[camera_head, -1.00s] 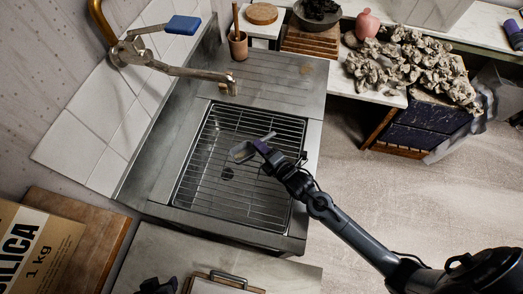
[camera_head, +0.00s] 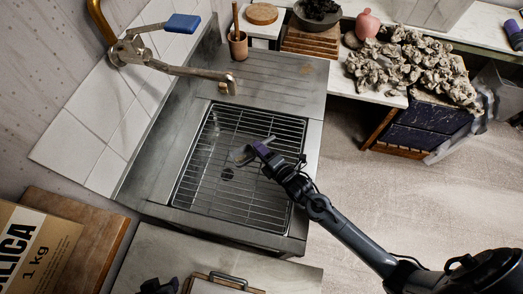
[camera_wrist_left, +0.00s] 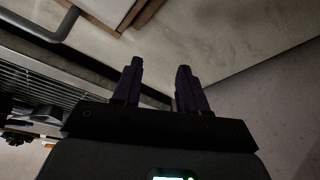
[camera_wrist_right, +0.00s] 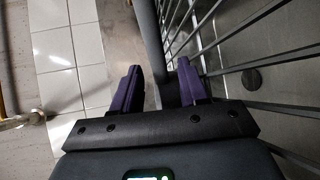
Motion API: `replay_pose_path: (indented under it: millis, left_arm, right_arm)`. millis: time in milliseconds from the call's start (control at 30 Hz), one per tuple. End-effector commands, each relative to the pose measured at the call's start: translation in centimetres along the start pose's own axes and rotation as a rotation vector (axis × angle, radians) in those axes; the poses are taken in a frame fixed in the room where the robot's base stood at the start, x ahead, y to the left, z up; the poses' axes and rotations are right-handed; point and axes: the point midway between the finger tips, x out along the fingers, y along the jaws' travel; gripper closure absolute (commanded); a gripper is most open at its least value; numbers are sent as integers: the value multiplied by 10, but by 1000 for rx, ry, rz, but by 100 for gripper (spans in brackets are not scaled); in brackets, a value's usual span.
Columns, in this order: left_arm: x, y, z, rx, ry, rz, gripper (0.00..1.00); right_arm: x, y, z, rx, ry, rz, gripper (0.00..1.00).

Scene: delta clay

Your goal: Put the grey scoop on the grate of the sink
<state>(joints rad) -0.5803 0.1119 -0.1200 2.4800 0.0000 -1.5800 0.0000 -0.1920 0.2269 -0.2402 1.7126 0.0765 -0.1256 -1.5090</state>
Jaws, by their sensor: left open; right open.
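The sink grate (camera_head: 235,185), a rack of thin metal bars, lies in the steel sink. The grey scoop (camera_head: 240,155) shows over the grate at the tip of my right gripper (camera_head: 258,148). In the right wrist view a long grey piece, likely the scoop's handle (camera_wrist_right: 152,40), runs between the open purple fingers (camera_wrist_right: 160,88), with the grate bars (camera_wrist_right: 235,45) beyond. I cannot tell whether the scoop touches the bars. My left gripper (camera_head: 158,286) is at the bottom edge of the head view. Its fingers (camera_wrist_left: 160,85) are open and empty in the left wrist view.
A tap (camera_head: 185,72) with a blue lever reaches over the sink's back left. A wooden cup (camera_head: 238,45) stands behind the sink. A handled board (camera_head: 225,284) and a silica box (camera_head: 35,245) lie at the front. A clay heap (camera_head: 410,65) is at the right.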

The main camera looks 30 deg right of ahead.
Motion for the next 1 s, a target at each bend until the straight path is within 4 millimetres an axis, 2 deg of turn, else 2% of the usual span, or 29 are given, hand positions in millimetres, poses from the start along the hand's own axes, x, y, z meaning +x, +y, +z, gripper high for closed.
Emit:
replay_pose_path:
  millis: [167,267,700,1000]
  left_arm:
    - [-2,-1,0,4,-1,-3,57]
    - [-2,-2,0,7,-1,-6,57]
    - [-10,-3,-2,12,-2,-10,57]
    - [-12,-1,-4,4,-1,-3,57]
  right_arm:
    - [-1,4,0,0,0,0,57]
    - [-10,2,0,-1,0,-2,57]
    - [-86,2,0,-1,1,-4,57]
    - [-117,3,0,0,0,-1,57]
